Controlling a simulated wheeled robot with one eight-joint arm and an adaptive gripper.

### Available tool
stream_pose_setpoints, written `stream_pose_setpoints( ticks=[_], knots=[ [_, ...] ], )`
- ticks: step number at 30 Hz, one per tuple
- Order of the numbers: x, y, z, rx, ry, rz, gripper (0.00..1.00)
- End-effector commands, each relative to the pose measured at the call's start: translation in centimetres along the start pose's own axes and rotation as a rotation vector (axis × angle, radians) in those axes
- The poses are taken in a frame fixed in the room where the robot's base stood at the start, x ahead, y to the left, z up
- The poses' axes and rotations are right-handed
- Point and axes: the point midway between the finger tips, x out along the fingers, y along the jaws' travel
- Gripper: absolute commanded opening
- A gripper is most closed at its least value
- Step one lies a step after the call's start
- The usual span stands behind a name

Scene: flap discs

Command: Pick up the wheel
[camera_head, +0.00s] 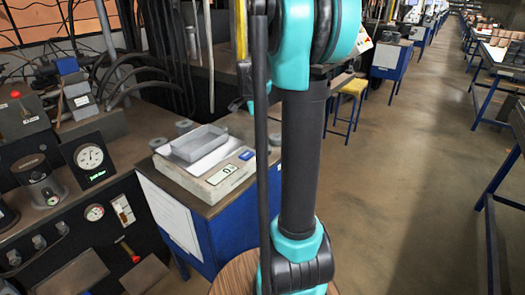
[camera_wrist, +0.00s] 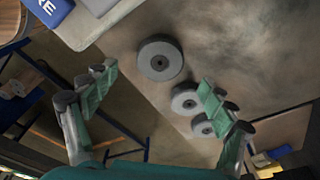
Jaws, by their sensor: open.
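Three grey, round, thick wheels with small centre holes lie on a brown surface in the wrist view. The largest-looking wheel (camera_wrist: 160,60) is at the upper middle, a second wheel (camera_wrist: 185,99) is lower right of it, and a third wheel (camera_wrist: 202,126) is partly hidden by my right finger. My gripper (camera_wrist: 156,82) is open and empty, with its green-padded fingers apart on either side of the view. No wheel is between the pads in contact.
A scale (camera_head: 215,175) with a grey tray (camera_head: 199,143) stands on a blue cabinet (camera_head: 215,240). It also shows at the upper left of the wrist view (camera_wrist: 92,24). A gauge-covered bench (camera_head: 60,215) is at left. The floor (camera_head: 410,180) at right is open.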

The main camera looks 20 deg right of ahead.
Motion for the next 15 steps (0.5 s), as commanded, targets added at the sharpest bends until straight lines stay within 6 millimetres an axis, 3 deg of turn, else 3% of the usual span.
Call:
stream_pose_setpoints(
  ticks=[7, 15],
  knots=[
    [3.5, 0.0, 0.1, 0.001, 0.0, 0.0, 0.84],
    [4.5, 0.1, 0.1, 0.001, 0.0, 0.0, 0.84]
  ],
)
